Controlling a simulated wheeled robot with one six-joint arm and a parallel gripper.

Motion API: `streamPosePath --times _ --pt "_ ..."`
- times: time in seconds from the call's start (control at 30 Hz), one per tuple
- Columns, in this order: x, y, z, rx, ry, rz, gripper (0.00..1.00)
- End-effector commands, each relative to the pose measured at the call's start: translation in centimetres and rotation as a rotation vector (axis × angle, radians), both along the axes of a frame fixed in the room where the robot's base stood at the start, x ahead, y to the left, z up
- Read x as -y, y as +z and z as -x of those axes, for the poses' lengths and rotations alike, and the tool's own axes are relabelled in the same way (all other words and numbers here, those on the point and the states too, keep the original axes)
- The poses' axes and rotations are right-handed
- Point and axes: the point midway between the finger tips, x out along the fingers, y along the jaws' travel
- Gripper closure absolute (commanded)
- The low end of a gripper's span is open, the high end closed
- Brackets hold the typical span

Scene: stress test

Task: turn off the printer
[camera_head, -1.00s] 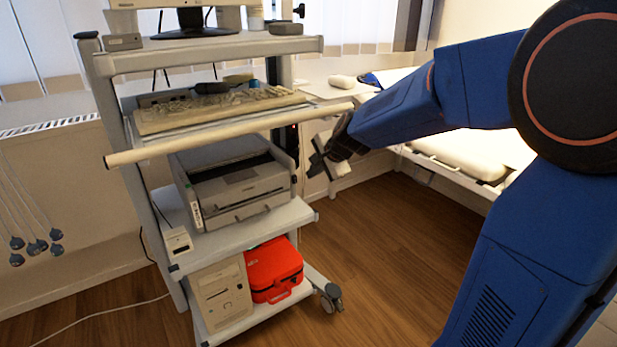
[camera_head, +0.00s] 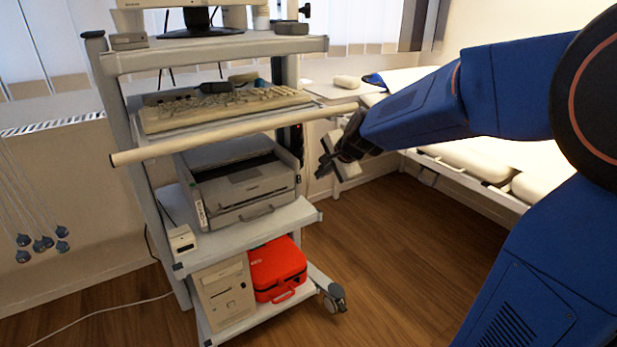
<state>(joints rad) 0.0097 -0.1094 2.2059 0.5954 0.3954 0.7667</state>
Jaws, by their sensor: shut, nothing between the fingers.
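The grey printer (camera_head: 240,187) sits on the middle shelf of a trolley, under the keyboard shelf. Its front faces toward me and slightly right. I cannot make out a power switch on it. My gripper (camera_head: 322,168) is at the end of my blue arm, to the right of the printer and near the trolley's right side. It is shut and empty, and its fingers point left and down. A gap shows between it and the printer in the picture. How far apart they are in depth, I cannot tell.
A keyboard (camera_head: 225,106) lies on the shelf above, behind a long pale handle bar (camera_head: 235,133). A beige computer (camera_head: 224,291) and a red case (camera_head: 277,268) stand on the bottom shelf. A bed (camera_head: 470,165) is at the right. Wooden floor (camera_head: 395,250) is clear in front.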

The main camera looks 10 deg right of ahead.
Motion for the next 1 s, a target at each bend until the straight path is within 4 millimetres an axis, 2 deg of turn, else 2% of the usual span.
streamPosePath --times 0.17,0.37,0.9,1.0 --pt "-0.1 -0.3 -0.2 -0.001 0.001 0.000 1.00" --pt "-0.5 -1.8 -1.4 -0.003 0.000 0.000 1.00" --pt "-2.2 -7.8 -6.6 -0.003 0.000 0.000 1.00" --pt "-2.7 -7.8 -8.0 -0.001 0.001 0.000 1.00"
